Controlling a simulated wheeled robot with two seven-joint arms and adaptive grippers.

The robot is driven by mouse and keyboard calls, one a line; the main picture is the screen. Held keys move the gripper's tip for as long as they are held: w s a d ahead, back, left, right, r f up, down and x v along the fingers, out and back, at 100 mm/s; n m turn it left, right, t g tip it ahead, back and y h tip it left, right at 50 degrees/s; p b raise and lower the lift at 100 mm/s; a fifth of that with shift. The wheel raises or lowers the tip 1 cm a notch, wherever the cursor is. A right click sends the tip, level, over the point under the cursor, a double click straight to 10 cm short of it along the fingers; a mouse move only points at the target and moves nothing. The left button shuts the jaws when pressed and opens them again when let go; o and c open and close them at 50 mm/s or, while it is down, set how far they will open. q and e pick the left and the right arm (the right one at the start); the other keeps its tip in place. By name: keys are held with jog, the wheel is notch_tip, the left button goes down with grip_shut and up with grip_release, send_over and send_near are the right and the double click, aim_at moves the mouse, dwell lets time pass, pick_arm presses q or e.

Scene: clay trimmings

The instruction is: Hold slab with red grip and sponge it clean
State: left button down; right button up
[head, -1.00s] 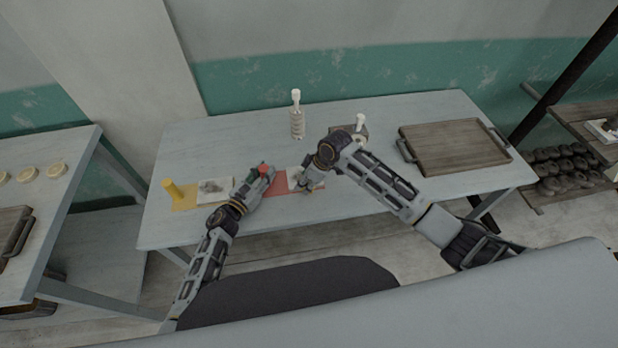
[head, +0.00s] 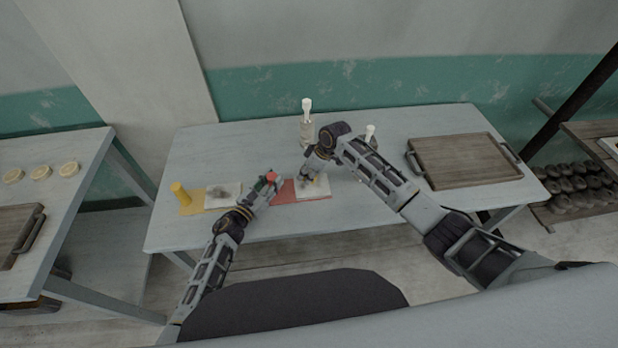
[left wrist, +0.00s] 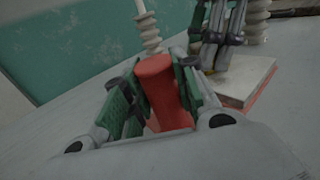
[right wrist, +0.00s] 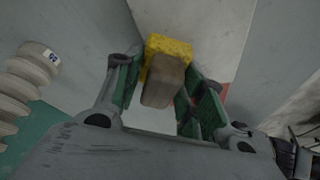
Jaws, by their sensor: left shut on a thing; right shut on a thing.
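The red grip (head: 271,177) stands upright at the left end of the slab's red base (head: 287,190). My left gripper (head: 266,183) is shut around it, and its red top shows between the fingers in the left wrist view (left wrist: 158,80). The pale slab (head: 312,192) lies flat to the right of the grip. My right gripper (head: 314,175) is over the slab, shut on a yellow sponge with a brown back (right wrist: 168,75). The sponge is at the slab's pale surface (right wrist: 205,25); contact is hard to judge. The slab is partly hidden by the right gripper.
A second slab (head: 222,197) with a dark smear and a yellow grip (head: 180,191) lies at left. A ribbed white bottle (head: 307,125) stands behind. A wooden tray (head: 463,162) fills the table's right. The table's back left is clear.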

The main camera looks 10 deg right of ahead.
aim_at(302, 196)
jog(key=shift+w, duration=0.8)
jog(key=shift+a+f, duration=0.1)
jog(key=shift+a, duration=0.95)
jog(key=shift+s, duration=5.05)
notch_tip(302, 196, up, 8)
jog(key=shift+r, duration=0.2)
jog(key=shift+w, duration=0.1)
pick_arm(q)
jog(key=c, duration=1.1)
grip_release()
jog(key=shift+o, duration=0.2)
